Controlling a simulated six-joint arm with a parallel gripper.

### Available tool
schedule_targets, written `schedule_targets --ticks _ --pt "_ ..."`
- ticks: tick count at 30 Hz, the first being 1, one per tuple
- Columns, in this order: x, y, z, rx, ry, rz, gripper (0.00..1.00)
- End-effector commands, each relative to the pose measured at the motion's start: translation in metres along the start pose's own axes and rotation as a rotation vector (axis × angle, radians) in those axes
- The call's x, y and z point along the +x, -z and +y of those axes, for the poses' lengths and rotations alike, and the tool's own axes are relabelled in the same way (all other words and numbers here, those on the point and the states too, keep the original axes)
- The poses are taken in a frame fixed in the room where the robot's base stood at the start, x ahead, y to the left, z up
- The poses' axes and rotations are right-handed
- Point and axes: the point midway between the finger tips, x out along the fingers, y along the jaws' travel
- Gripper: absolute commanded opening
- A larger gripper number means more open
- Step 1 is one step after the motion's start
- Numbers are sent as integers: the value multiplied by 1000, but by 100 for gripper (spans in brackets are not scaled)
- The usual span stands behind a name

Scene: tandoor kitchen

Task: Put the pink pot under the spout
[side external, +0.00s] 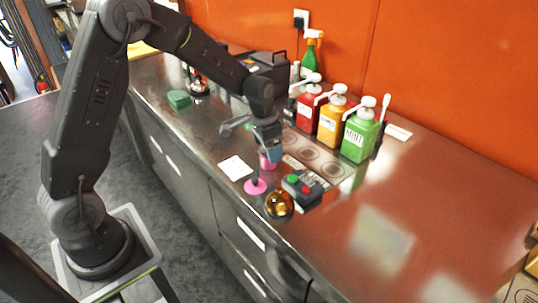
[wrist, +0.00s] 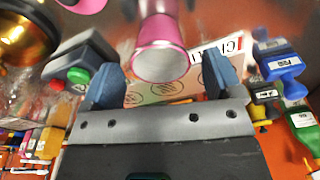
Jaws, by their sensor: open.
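The pink pot (side external: 267,162) is at the end of my gripper (side external: 266,150) in the side view, partly hidden by it. In the wrist view the pink pot (wrist: 160,30) shows its round rim between the tips of my gripper (wrist: 160,78). The fingers are open, with a visible gap on each side of the pot. White pump spouts top a red bottle (side external: 309,108), an orange bottle (side external: 331,122) and a green bottle (side external: 359,138), right of and behind my gripper. A grey mat with printed circles (side external: 308,153) lies in front of the bottles.
A flat pink disc (side external: 255,187) lies just in front of the pot. A brass round vessel (side external: 279,205) and a dark box with green and red buttons (side external: 305,187) stand nearby. A white card (side external: 235,168) lies to the left.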

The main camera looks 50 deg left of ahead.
Motion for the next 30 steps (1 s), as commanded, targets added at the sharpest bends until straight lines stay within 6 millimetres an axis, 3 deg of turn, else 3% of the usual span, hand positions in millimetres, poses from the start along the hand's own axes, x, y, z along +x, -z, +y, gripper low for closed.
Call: schedule_targets --ticks 3,9,20,25,30 --pt "-28 1 -1 -1 3 6 85" --pt "-64 1 0 -2 1 4 85" --pt "-87 -2 2 -4 3 6 85" --pt "-126 -23 24 -32 28 59 85" --pt "-174 -72 60 -92 59 148 85"
